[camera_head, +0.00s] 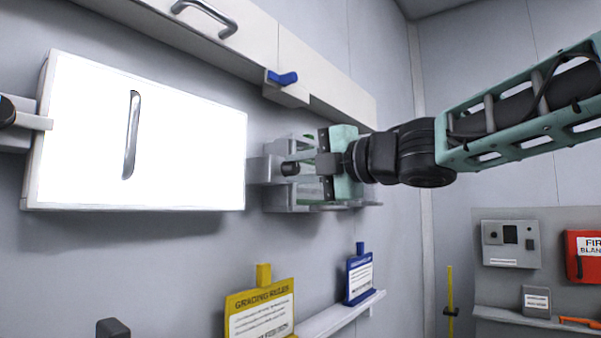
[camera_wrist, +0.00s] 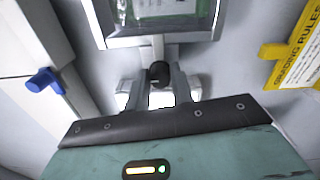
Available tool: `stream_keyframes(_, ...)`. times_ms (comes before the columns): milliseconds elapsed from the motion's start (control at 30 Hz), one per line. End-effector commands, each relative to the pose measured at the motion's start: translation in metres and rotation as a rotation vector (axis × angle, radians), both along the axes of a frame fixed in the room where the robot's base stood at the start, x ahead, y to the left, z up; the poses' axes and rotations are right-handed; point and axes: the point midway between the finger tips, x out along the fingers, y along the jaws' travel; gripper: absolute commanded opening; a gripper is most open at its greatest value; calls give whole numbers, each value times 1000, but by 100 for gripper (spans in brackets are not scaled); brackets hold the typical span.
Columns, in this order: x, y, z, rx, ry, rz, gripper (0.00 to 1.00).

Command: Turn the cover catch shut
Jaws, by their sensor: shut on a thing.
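The white cover (camera_head: 190,150) with an upright metal handle (camera_head: 131,135) lies flat against the wall in the head view. Beside its right edge is the cover catch, a grey piece (camera_head: 262,170) with a dark round knob (camera_head: 289,169). My gripper (camera_head: 299,167) reaches in from the right and is shut on the knob. In the wrist view the knob (camera_wrist: 158,72) sits between the two grey fingers of my gripper (camera_wrist: 158,87). My gripper hides part of the catch, so I cannot tell how far it lies over the cover.
A grey clip with a dark knob (camera_head: 8,111) sits at the cover's left edge. A clear-sided holder (camera_head: 335,205) is behind my gripper. A blue lever (camera_head: 283,78) is above. Yellow (camera_head: 260,303) and blue (camera_head: 359,278) signs stand below on a ledge (camera_head: 345,312).

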Motion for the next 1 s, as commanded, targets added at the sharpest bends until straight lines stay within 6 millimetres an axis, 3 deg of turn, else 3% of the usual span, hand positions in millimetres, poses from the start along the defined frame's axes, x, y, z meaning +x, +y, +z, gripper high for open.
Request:
stream_keyframes(500, 0, 0, -2, -14, -12, 1, 1)
stream_keyframes(533, 0, 0, -2, -14, -12, 1, 32)
stream_keyframes(600, 0, 0, -1, -13, -11, 1, 45)
stream_keyframes(1000, 0, 1, 0, -11, -12, 1, 45)
